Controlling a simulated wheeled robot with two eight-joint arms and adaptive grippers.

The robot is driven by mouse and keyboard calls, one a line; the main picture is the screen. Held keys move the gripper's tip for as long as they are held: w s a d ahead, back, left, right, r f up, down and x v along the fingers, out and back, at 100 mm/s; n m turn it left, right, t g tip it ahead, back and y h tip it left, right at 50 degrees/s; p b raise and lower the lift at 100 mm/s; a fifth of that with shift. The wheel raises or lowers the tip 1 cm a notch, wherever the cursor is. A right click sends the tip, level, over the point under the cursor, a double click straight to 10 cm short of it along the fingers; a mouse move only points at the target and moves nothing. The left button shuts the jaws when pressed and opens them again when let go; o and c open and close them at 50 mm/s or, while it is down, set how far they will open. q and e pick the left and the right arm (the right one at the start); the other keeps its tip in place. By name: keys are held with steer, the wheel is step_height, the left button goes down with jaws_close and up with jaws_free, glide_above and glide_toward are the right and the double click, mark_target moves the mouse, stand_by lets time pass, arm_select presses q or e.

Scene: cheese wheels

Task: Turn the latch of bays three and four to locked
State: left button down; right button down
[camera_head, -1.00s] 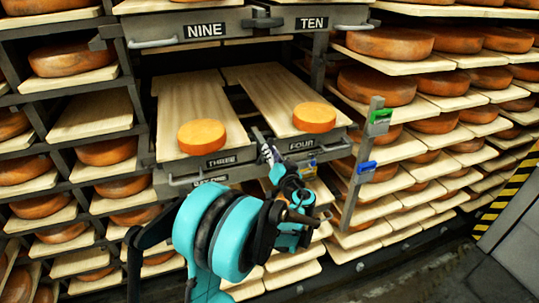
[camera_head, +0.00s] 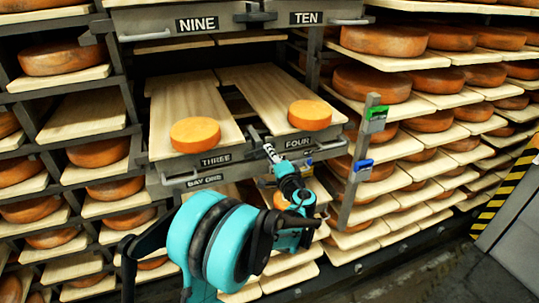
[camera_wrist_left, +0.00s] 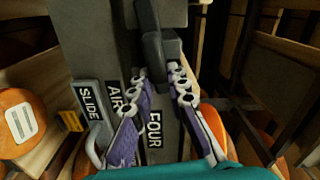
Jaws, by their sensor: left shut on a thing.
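Bay three, with its THREE label (camera_head: 215,160), and bay four, with its FOUR label (camera_head: 297,142), are pulled-out boards side by side, each bearing an orange cheese wheel (camera_head: 195,135) (camera_head: 310,115). My left gripper (camera_head: 270,151) is at the gap between their front edges. In the left wrist view my left gripper (camera_wrist_left: 163,76) has its purple-grey fingers shut around the end of a dark latch lever (camera_wrist_left: 155,45), beside the FOUR label (camera_wrist_left: 154,130). The fingers partly hide the latch, and I cannot read its locked or unlocked setting. My right gripper is out of view.
Drawers NINE (camera_head: 202,24) and TEN (camera_head: 306,18) are above. A BAY ONE front (camera_head: 205,179) lies below bay three. A post with a green tag (camera_head: 376,113) and a blue tag (camera_head: 363,165) stands to the right. Racks of cheese wheels fill both sides.

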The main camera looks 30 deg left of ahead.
arm_select(q)
steer(key=shift+f+m, duration=0.3)
steer(key=shift+m, duration=0.7)
steer(key=c, duration=1.5)
jaws_free()
steer(key=v, duration=1.2)
